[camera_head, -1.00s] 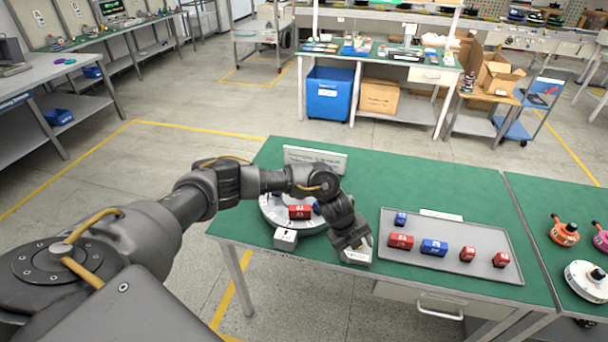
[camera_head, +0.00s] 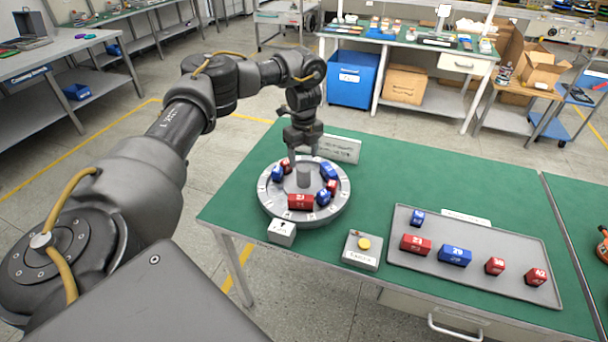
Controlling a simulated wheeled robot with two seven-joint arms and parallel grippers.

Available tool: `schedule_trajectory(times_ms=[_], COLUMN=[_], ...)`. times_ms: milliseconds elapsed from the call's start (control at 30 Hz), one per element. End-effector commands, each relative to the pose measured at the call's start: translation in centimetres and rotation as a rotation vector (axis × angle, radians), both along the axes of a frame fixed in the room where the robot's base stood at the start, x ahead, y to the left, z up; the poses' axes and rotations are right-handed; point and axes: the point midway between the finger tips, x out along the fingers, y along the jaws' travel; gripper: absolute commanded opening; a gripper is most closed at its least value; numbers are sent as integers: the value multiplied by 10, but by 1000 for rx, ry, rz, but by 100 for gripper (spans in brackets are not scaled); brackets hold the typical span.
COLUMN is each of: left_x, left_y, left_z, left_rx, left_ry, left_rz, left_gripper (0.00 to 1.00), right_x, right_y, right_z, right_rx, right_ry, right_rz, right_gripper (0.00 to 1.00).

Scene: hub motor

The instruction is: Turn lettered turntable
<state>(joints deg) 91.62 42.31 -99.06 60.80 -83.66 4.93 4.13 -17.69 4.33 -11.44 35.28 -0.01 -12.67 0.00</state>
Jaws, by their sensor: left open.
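A round grey-white turntable (camera_head: 328,218) stands on the green table, with a grey post (camera_head: 303,176) at its centre. Several red and blue blocks sit on it in a ring, among them a red block (camera_head: 300,202) at the front and a blue block (camera_head: 328,172) at the right back. My left gripper (camera_head: 291,156) points down over the back of the turntable, close to a small red block. The fingertips are small and partly hidden, and I cannot tell whether they touch anything. My right gripper is not in view.
A small white box with an arrow (camera_head: 282,233) stands at the turntable's front. A box with a yellow button (camera_head: 362,244) is to the right. A grey tray (camera_head: 480,285) holds several red and blue blocks. A white sign (camera_head: 342,150) stands behind the turntable.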

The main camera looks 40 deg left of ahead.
Motion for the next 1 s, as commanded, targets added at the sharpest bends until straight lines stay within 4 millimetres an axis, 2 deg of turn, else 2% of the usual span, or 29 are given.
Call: schedule_trajectory(times_ms=[100, 400, 600, 833, 1000], left_x=[-2, -1, -1, -1, 0], left_y=[1, 0, 1, 1, 1], left_z=[-24, -69, -80, -80, -80], left_rx=[-1, 0, 0, 0, 0], left_ry=[4, 2, 0, -1, -1], left_rz=[2, 1, 1, 0, 0], left_gripper=[63, 63, 63, 63, 42], right_x=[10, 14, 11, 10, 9], right_y=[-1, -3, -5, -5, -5], right_z=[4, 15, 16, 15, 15], right_rx=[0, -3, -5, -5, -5], right_ry=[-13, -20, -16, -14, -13], right_rz=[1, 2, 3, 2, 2], right_gripper=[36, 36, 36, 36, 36])
